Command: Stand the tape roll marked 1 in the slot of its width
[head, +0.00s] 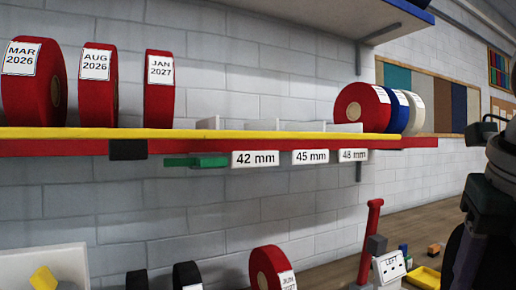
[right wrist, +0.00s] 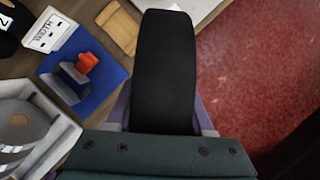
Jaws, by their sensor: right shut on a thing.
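My right gripper (right wrist: 163,108) is shut on a black tape roll (right wrist: 165,60), seen edge-on in the right wrist view. No number shows on its visible side, so I cannot read its mark. Another black roll (right wrist: 8,30) with a 2 on its label is at the upper left corner. In the head view the shelf has white dividers (head: 285,126) above tags reading 42 mm (head: 255,159), 45 mm (head: 310,157) and 48 mm (head: 353,155). No roll is visible between these dividers. Part of my right arm shows at the right edge. My left gripper is not in view.
Red rolls (head: 97,85) stand on the shelf's left; red, blue (head: 377,115) and white rolls stand right. Below are two black rolls (head: 187,274), a red roll (head: 264,268) and a LEFT card (head: 390,266). A WIDTH card (right wrist: 48,32) and blue tray (right wrist: 105,75) lie on the bench.

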